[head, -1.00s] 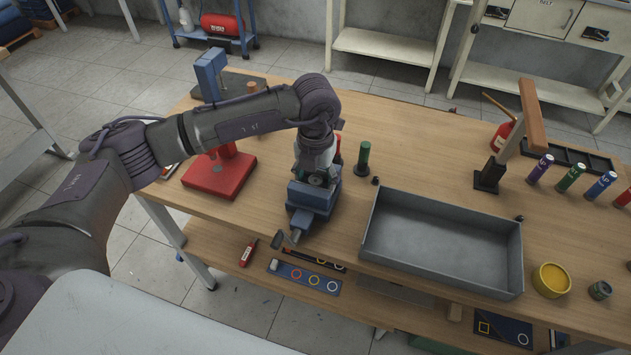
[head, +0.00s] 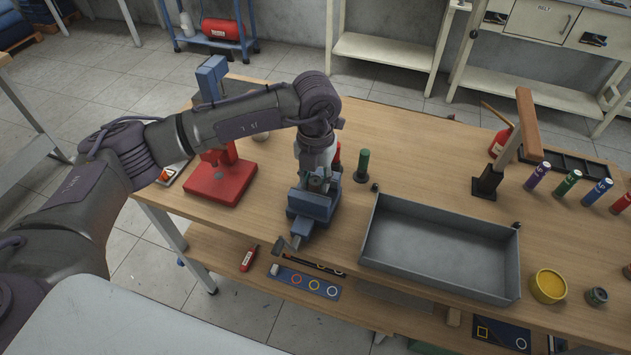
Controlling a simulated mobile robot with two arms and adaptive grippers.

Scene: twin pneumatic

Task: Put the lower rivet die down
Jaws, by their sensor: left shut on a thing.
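My left arm reaches in from the left and points down over the near edge of the workbench. My left gripper (head: 318,181) is low at a blue vise (head: 312,206), just above or behind its top. It is shut on the lower rivet die, but the die is small and mostly hidden by the gripper and wrist, so I cannot tell whether it touches the vise or bench. A red press (head: 221,180) with a blue head (head: 211,77) stands to the left, partly behind my arm. My right gripper is out of view.
A green cylinder (head: 363,164) stands just right of the gripper. A large grey tray (head: 440,275) takes up the bench's near right. A wooden-handled tool on a black stand (head: 487,187) and several coloured tubes (head: 568,183) stand further right. Bare wood (head: 420,150) lies behind the tray.

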